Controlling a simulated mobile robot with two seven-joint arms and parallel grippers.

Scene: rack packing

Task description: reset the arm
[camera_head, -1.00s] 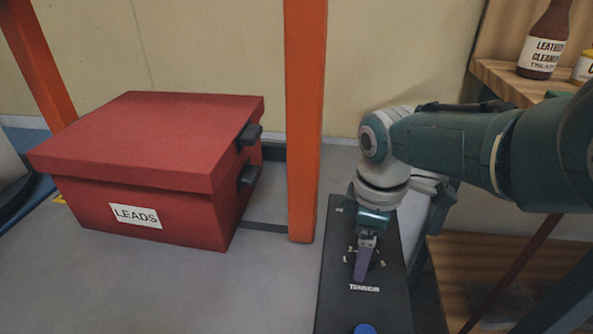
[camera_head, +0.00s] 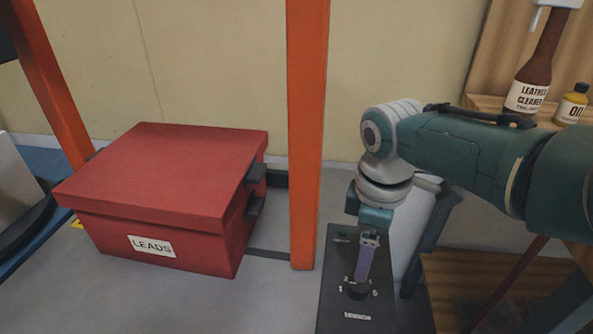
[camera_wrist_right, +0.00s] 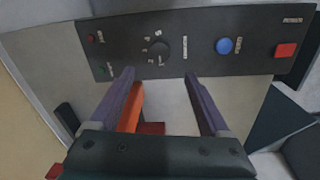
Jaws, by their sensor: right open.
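My right arm comes in from the right in the head view. Its gripper (camera_head: 364,262) points down just above the black control panel (camera_head: 338,262), near the dial (camera_head: 354,290). In the right wrist view the gripper (camera_wrist_right: 163,98) has its two purple fingers spread apart with nothing between them. The panel (camera_wrist_right: 115,62) shows beyond the fingertips, with its dial (camera_wrist_right: 158,47), a blue button (camera_wrist_right: 225,46) and a red button (camera_wrist_right: 286,50). The fingers look apart from the dial. My left gripper is not in view.
A red lidded box marked LEADS (camera_head: 165,195) stands at the left. An orange post (camera_head: 306,140) rises between it and the panel. A leather cleaner bottle (camera_head: 530,85) and a yellow-capped bottle (camera_head: 571,105) stand on a wooden shelf at the right.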

